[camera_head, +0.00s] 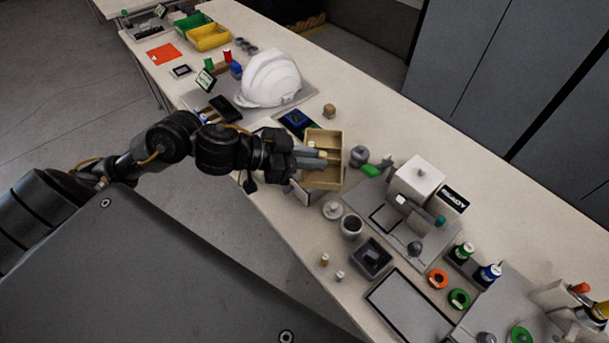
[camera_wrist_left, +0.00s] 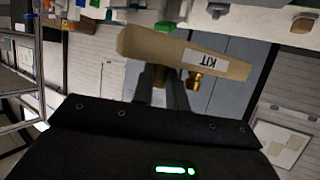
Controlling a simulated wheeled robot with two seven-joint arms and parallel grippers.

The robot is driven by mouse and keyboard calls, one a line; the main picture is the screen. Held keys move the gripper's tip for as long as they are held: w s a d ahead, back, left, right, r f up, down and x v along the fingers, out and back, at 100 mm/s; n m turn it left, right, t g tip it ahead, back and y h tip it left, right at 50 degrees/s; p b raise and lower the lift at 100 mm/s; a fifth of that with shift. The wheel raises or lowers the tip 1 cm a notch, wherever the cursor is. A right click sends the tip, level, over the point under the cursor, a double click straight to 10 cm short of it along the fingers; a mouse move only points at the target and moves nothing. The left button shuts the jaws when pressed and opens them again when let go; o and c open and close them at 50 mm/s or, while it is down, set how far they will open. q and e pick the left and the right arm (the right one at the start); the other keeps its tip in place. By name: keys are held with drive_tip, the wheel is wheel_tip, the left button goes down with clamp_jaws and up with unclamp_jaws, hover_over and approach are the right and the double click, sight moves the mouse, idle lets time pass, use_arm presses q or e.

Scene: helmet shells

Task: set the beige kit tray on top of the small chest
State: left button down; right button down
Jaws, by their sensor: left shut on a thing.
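The beige kit tray (camera_head: 338,146) is an open box with small items inside, near the front edge of the long table in the head view. My left gripper (camera_head: 306,157) is shut on the tray's left side. In the left wrist view the tray (camera_wrist_left: 150,42) shows its outer wall with an upside-down KIT label, at the fingertips. The tray looks raised, but its height above the table cannot be told. I cannot surely pick out the small chest. My right gripper is not in view.
A white helmet (camera_head: 271,79) sits behind the tray. A white device (camera_head: 416,178) with a READY sign (camera_head: 453,199) stands to its right. Grey pots (camera_head: 351,227), a dark square holder (camera_head: 371,258) and several rings crowd the near right. The table's right back strip is mostly clear.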

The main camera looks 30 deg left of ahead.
use_arm(q)
drive_tip(key=w+a+f, duration=0.2)
drive_tip(key=f, duration=0.1)
drive_tip(key=w+a+f, duration=0.1)
drive_tip(key=a+f, duration=0.1)
drive_tip(key=shift+w+f+b, duration=0.15)
drive_tip(key=shift+w+b, duration=0.15)
drive_tip(key=shift+w, duration=0.1)
drive_tip(key=shift+w+a+f, duration=0.3)
drive_tip(key=shift+w+f, duration=0.05)
drive_tip(key=shift+f, duration=1.85)
drive_tip(key=c, duration=1.4)
unclamp_jaws()
drive_tip(key=shift+f, duration=0.1)
